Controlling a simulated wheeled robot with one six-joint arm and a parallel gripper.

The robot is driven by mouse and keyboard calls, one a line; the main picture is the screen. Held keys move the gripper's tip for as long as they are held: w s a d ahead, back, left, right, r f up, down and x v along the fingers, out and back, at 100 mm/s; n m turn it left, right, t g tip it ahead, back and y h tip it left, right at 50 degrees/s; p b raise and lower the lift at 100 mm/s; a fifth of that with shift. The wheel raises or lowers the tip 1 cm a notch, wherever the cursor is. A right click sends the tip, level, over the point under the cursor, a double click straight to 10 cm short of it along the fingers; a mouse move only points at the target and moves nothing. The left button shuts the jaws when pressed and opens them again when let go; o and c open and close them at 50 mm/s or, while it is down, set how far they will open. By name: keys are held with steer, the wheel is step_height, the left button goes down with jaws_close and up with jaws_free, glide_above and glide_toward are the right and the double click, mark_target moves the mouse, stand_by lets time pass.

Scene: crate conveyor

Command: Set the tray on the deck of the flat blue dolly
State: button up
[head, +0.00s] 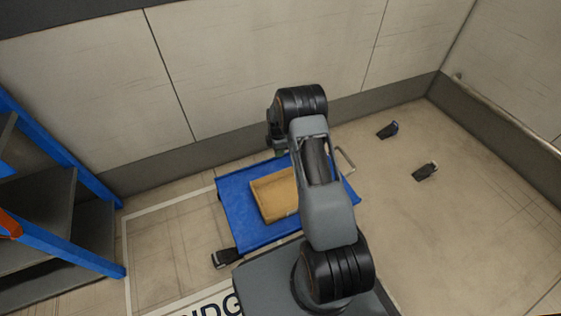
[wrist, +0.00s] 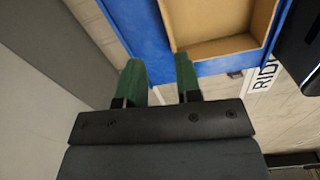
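The tan, open tray (head: 272,196) lies on the deck of the flat blue dolly (head: 238,212); my arm hides its right part in the head view. In the wrist view the tray (wrist: 218,46) looks empty, and the blue deck (wrist: 132,25) shows around it. My gripper (wrist: 159,72) has two green fingers standing apart with nothing between them. It is by the far edge of the deck, beside the tray. The right finger's tip overlaps the tray's edge in the picture; I cannot tell whether they touch. In the head view my gripper (head: 278,146) is mostly hidden by my arm.
A blue-framed shelf (head: 75,190) stands at the left. A panelled wall (head: 250,60) runs close behind the dolly. Dark blocks (head: 388,130) (head: 425,171) lie on the floor at right, and another (head: 225,258) is by the dolly's near left corner. The right floor is otherwise clear.

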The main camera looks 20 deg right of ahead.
steer(key=s+a+r+m, duration=0.2)
steer(key=s+r+m, duration=0.1)
steer(key=r, duration=0.4)
steer(key=s+a+r+m+t, duration=0.1)
steer(key=s+a+r+m, duration=0.25)
steer(key=r, duration=0.45)
steer(key=s+a+r+m, duration=0.2)
steer(key=s+r, duration=0.2)
steer(key=r, duration=0.3)
steer(key=s+a+r+m, duration=0.1)
steer(key=s+r+m, duration=0.2)
steer(key=s, duration=0.5)
steer(key=s+a+r+m+t, duration=0.1)
steer(key=s+a+r+m, duration=0.1)
steer(key=s+m, duration=0.3)
steer(key=s+r, duration=0.1)
steer(key=s, duration=0.2)
steer(key=shift+s+a, duration=0.3)
steer(key=shift+s, duration=0.05)
steer(key=shift+r, duration=0.1)
step_height(320, 180, up, 37)
steer(key=t+p, duration=0.1)
steer(key=p, duration=3.4)
steer(key=shift+a+r+t, duration=0.15)
steer(key=shift+a+t, duration=0.1)
steer(key=shift+t, duration=0.05)
steer(key=shift+w, duration=0.1)
